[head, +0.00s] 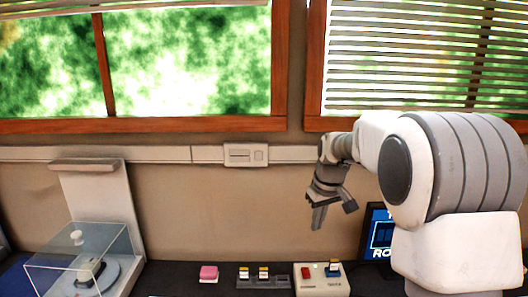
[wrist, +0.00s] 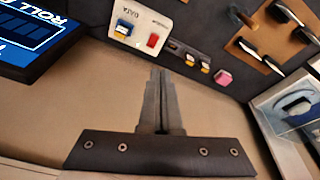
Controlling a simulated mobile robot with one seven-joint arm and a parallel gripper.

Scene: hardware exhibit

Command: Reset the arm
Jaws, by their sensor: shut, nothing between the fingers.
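My gripper (head: 317,216) hangs in the air above the dark counter, in front of the wall, with its fingers pointing down. In the wrist view my gripper (wrist: 159,75) shows its two fingers together, shut and empty. My arm reaches in from the right side of the head view. Below and beside the gripper, apart from it, a cream box (head: 321,281) with a red and a blue piece on top stands on the counter. It also shows at the top of the wrist view (wrist: 140,24).
A pink block (head: 209,272) and a dark holder (head: 262,283) with small yellow-and-white pieces sit on the counter. A clear case (head: 68,262) stands at left. A screen (head: 379,236) is partly behind my arm. A wooden board (wrist: 272,42) holds several tools.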

